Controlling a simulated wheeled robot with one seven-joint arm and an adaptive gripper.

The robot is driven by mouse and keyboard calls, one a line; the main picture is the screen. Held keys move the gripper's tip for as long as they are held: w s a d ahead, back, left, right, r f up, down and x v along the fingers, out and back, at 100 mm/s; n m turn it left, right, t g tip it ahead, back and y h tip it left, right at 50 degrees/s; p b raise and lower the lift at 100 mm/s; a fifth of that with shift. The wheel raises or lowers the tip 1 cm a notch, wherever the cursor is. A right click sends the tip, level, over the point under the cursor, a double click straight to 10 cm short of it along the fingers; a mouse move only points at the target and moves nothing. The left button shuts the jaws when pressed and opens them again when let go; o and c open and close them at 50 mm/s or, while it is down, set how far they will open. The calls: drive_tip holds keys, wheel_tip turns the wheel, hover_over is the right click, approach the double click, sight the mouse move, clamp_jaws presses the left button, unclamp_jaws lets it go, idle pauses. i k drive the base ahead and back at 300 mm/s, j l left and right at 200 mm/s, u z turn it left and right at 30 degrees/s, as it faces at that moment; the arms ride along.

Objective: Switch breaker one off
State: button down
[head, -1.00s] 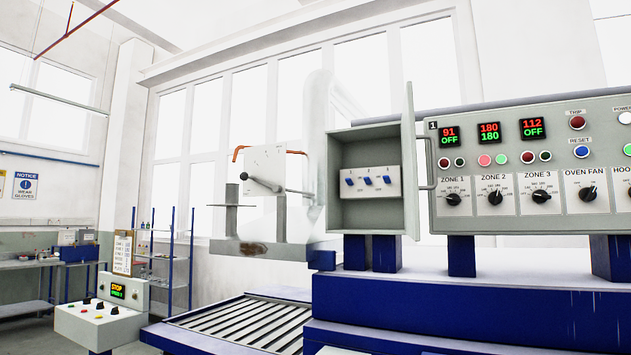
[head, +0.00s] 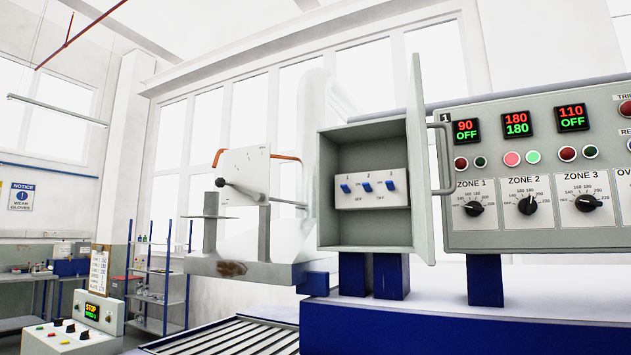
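The breaker box (head: 328,212) is a grey cabinet in the middle right of the head view. Its door (head: 421,165) stands open to the right, with a handle (head: 440,160) on it. Inside is a white breaker panel (head: 371,200) with three blue toggles, numbered 1 to 3. Breaker one (head: 345,188) is the leftmost toggle. The toggles look alike in position, but their exact tilt is too small to tell. My gripper is not in view.
Right of the box is a control panel (head: 540,240) with zone displays and knobs; zones 1 and 3 read OFF. A roller conveyor (head: 225,338) runs below left. A small console (head: 70,335) stands at lower left. A blue base (head: 370,325) lies below the box.

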sight(344, 187)
drive_tip(key=i+j, duration=0.2)
drive_tip(key=i, duration=0.3)
drive_tip(key=i+j, duration=0.2)
drive_tip(key=i, duration=0.35)
drive_tip(key=i+j, duration=0.2)
drive_tip(key=i+j+u, duration=0.1)
drive_tip(key=j, duration=0.3)
drive_tip(key=i+j, duration=0.05)
drive_tip(key=i, duration=0.05)
